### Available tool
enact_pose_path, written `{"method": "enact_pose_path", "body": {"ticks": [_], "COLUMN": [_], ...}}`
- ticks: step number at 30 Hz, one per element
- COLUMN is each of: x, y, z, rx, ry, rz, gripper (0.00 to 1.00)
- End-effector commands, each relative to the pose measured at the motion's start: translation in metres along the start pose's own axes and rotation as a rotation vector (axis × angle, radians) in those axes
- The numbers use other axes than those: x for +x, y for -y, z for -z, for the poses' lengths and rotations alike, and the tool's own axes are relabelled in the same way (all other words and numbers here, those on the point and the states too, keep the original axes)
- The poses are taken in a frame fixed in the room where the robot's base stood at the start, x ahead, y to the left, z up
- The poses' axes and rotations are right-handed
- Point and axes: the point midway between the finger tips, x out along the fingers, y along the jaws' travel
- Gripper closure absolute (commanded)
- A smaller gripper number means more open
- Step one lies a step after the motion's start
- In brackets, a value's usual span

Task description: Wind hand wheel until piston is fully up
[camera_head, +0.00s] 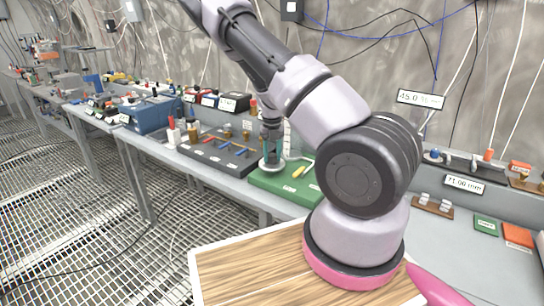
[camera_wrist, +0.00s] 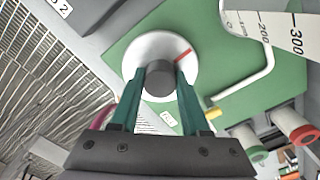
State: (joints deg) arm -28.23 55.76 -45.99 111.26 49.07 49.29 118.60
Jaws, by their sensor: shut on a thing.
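The hand wheel (camera_wrist: 148,47) is a white disc with a red mark at its upper right and a dark grey central knob (camera_wrist: 159,83). It sits on a green base plate (camera_wrist: 121,57). My gripper (camera_wrist: 160,74) has its two teal fingers closed on either side of the knob. In the head view, my gripper (camera_head: 272,157) points down at the wheel on the green board (camera_head: 290,187). The piston itself cannot be made out.
A bent white tube (camera_wrist: 246,84) runs beside the wheel. Red and green capped fittings (camera_wrist: 293,124) lie at the lower right. A black panel with valves (camera_head: 215,152) and a blue box (camera_head: 150,114) stand left on the grey bench. A grated floor (camera_head: 75,200) lies in front.

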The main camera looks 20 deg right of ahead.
Motion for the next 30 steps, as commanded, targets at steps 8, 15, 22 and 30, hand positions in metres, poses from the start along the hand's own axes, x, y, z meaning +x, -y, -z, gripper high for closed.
{"method": "enact_pose_path", "body": {"ticks": [8, 15, 22, 30], "x": [-0.0004, -0.0004, -0.0004, -0.0002], "y": [-0.0003, -0.0003, -0.0003, -0.0001], "z": [-0.0008, -0.0008, -0.0007, -0.0003], "rx": [0.070, 0.081, 0.081, 0.080], "ry": [0.002, 0.002, 0.002, 0.001], "rz": [0.000, -0.001, -0.001, 0.000], "gripper": [1.00, 1.00, 0.50, 0.24]}}
